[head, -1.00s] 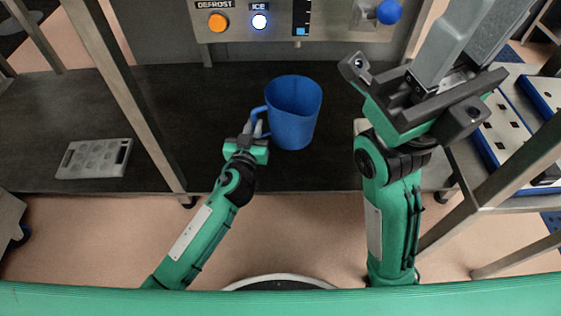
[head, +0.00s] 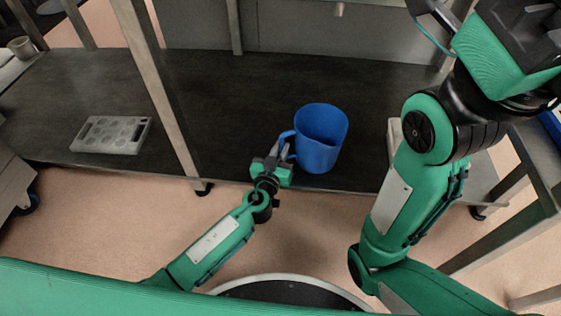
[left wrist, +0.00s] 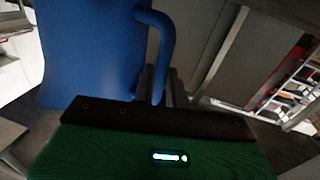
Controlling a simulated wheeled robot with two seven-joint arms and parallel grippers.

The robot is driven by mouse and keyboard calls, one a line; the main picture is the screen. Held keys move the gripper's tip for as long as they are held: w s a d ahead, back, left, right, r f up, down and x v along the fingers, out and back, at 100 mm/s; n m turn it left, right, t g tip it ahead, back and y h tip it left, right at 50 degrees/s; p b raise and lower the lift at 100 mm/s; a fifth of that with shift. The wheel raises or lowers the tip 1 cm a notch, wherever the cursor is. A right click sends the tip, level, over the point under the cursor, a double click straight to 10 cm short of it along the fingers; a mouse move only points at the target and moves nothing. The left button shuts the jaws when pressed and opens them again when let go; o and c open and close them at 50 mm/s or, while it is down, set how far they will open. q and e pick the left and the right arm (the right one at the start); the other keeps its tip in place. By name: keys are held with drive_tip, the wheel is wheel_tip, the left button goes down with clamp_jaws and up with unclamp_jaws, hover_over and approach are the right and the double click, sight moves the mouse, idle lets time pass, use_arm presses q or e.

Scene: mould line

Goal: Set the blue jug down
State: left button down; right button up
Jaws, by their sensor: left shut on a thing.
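The blue jug (head: 322,138) is upright over the dark shelf, near its front edge in the head view. I cannot tell whether its base touches the shelf. My left gripper (head: 282,156) is shut on the jug's handle, on the jug's left side. In the left wrist view the jug's body (left wrist: 85,50) fills the upper left, and its handle (left wrist: 167,40) comes down to the fingers, which are mostly hidden. My right gripper (head: 530,28) is at the top right of the head view, cut off by the frame, its fingertips not clear.
The dark shelf (head: 240,105) has bare room left of and behind the jug. A grey tray with round hollows (head: 111,134) lies at its left. A metal post (head: 160,90) stands between tray and jug. A pale cup (head: 21,47) is at the far left.

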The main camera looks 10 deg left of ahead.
use_arm(q)
wheel_tip(320, 180, down, 4)
drive_tip(key=shift+r+b, duration=0.1)
drive_tip(key=shift+b, duration=0.85)
drive_tip(key=c, duration=1.8)
unclamp_jaws()
drive_tip(key=shift+f, duration=0.2)
drive_tip(key=shift+c, duration=0.2)
drive_tip(key=o, duration=0.4)
drive_tip(key=shift+c, duration=0.2)
drive_tip(key=shift+o, duration=0.4)
drive_tip(key=shift+r, duration=0.1)
drive_tip(key=shift+r, duration=0.1)
